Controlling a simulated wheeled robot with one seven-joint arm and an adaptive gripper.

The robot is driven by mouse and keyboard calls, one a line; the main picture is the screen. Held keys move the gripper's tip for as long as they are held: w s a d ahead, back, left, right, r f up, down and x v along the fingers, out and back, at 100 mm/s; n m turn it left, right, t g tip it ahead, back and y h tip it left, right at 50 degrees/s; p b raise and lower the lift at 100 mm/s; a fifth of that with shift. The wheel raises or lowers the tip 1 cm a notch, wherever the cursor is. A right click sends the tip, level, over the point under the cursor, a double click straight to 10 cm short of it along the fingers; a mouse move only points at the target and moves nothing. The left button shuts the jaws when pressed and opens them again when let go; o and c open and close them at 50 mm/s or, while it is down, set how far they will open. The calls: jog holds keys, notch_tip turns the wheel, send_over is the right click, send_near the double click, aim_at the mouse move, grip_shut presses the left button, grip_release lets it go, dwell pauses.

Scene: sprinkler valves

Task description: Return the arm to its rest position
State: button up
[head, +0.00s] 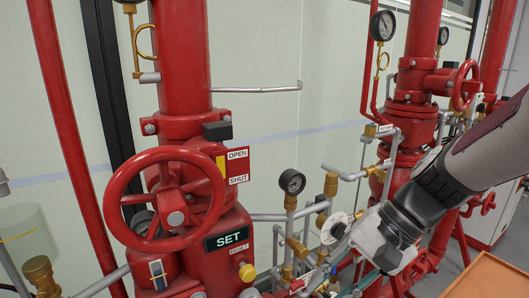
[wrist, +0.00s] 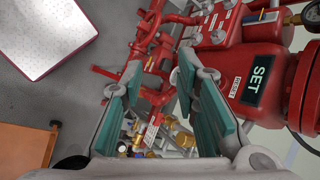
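My arm (head: 440,185) reaches in from the right edge of the head view, slanting down to the left. My gripper (wrist: 155,88) shows at its end, low right of centre, in front of the pipework. In the wrist view its two teal-padded fingers are spread apart with a clear gap and nothing between them. Red pipes and brass fittings show beyond the gap. In the head view the fingertips are hard to make out against the fittings. The red handwheel (head: 165,198) is well to the left of my gripper, apart from it.
The SET sign (head: 228,238) is on the red valve body, with an OPEN/SHUT plate (head: 237,165) above. A small gauge (head: 292,181) and brass fittings stand close left of my gripper. A second red riser (head: 412,110) is behind my arm. Grey floor (wrist: 55,88) shows left in the wrist view.

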jog(key=s+d+r+n+t+h, duration=0.5)
jog(key=s+d+r+n+h, duration=0.1)
jog(key=s+d+r+h, duration=0.1)
jog(key=shift+d+r+t+b, duration=0.35)
jog(key=shift+d+r+t, duration=0.05)
jog(key=shift+d, duration=0.1)
jog(key=shift+s, duration=0.1)
jog(key=s+r+p, duration=0.4)
jog(key=w+f+g+b, duration=0.1)
jog(key=w+f+b, duration=0.2)
jog(key=f+b, duration=0.5)
jog(key=w+f+g+b, duration=0.1)
jog(key=w+f+b, duration=0.3)
jog(key=f+b, duration=0.5)
jog(key=w+f+g+b, duration=0.1)
jog(key=w+f+b, duration=0.2)
jog(key=f+b, duration=0.5)
notch_tip(320, 180, down, 5)
jog(key=shift+w+f+g+b, duration=0.1)
jog(key=shift+w+g+b, duration=0.2)
jog(key=shift+w+b, duration=0.1)
dwell(1.1)
